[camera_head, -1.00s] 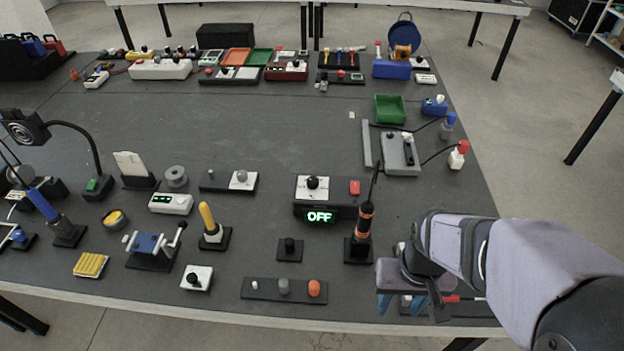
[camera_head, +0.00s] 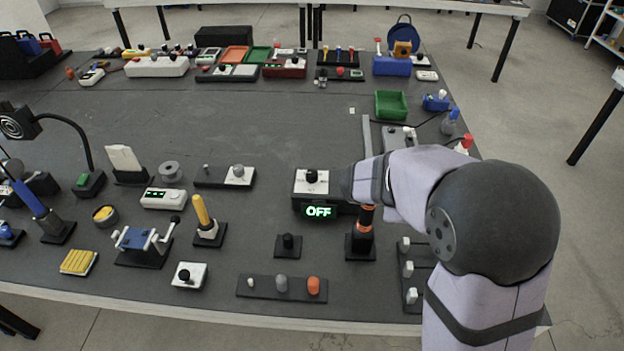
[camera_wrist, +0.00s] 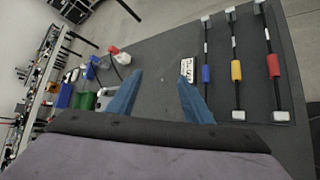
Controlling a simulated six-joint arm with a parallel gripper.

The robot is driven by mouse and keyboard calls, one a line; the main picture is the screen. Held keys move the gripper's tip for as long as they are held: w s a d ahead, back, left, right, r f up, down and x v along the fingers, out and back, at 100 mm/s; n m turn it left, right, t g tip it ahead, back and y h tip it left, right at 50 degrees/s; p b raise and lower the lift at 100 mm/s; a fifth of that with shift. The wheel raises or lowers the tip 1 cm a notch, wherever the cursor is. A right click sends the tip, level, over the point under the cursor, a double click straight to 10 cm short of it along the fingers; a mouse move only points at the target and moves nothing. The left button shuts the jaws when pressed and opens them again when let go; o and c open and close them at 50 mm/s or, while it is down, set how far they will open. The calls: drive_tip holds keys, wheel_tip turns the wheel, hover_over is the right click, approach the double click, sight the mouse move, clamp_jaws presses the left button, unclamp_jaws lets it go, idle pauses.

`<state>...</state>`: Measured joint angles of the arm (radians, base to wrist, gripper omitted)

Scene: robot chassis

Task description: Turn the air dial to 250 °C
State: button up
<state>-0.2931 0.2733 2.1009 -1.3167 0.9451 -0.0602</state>
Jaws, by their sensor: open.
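The station with the air dial is a dark box with a white top plate in the middle of the head view. Its black knob (camera_head: 311,176) stands on the plate. The green display (camera_head: 319,211) on its front reads OFF. My arm covers the box's right side. My gripper's fingers are hidden or unclear in the head view. In the wrist view my gripper (camera_wrist: 160,78) shows two blue fingers spread apart with nothing between them. I cannot make out the dial in the wrist view.
An orange-banded tool (camera_head: 364,220) stands upright in a holder just below my arm. A board (camera_head: 425,285) with white-ended bars lies to its right. A green tray (camera_head: 391,104) lies behind. A small black knob block (camera_head: 288,246) stands in front of the station.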

drive_tip(key=w+a+r+n+t+b, duration=0.1)
drive_tip(key=w+a+r+n+t, duration=0.3)
drive_tip(key=w, duration=0.4)
drive_tip(key=n+t+y+b, duration=0.3)
drive_tip(key=n+t, duration=0.1)
drive_tip(key=n, duration=0.5)
hover_over(312, 173)
drive_tip(key=s+d, duration=0.3)
drive_tip(key=d, duration=0.5)
wheel_tip(312, 173, down, 4)
drive_tip(key=s+a+f+n+g+y+b, duration=0.1)
drive_tip(key=s+a+f+n+y+b, duration=0.25)
drive_tip(key=a+f+n, duration=0.4)
drive_tip(key=shift+m, duration=0.95)
drive_tip(key=shift+w+a+f+p, duration=0.1)
drive_tip(key=shift+w+f+p, duration=0.35)
drive_tip(key=shift+w, duration=0.65)
drive_tip(key=shift+w+a+f+p, duration=0.1)
drive_tip(key=shift+w+f+p, duration=0.35)
drive_tip(key=shift+w, duration=0.65)
drive_tip(key=shift+w+a+f+p, duration=0.1)
drive_tip(key=shift+w+f+p, duration=0.15)
drive_tip(key=shift+w+f, duration=0.6)
drive_tip(key=shift+w+r, duration=0.25)
drive_tip(key=shift+c, duration=0.3)
drive_tip(key=c, duration=1)
